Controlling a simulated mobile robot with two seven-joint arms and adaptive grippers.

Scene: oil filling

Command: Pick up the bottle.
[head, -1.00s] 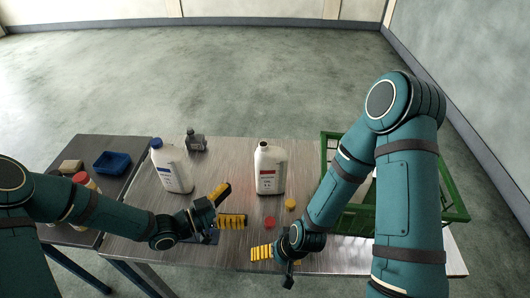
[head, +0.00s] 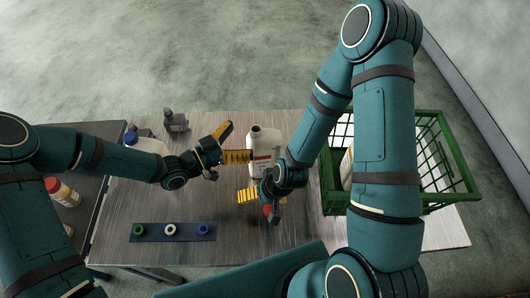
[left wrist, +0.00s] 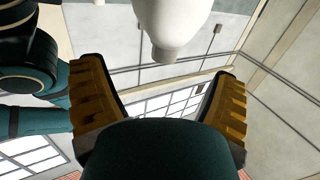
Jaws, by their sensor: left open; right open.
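A white bottle (head: 264,148) with an uncapped neck and a red-and-white label stands upright mid-table. My left gripper (head: 233,143) is open just left of it, with its yellow-padded fingers pointing toward it. A white jug (head: 140,138) with a blue cap is partly hidden behind my left arm.
A dark strip (head: 150,232) with several coloured rings lies at the front. A green crate (head: 440,145) holding a white container (head: 347,167) is at right. A red-capped jar (head: 62,190) stands on the left side table.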

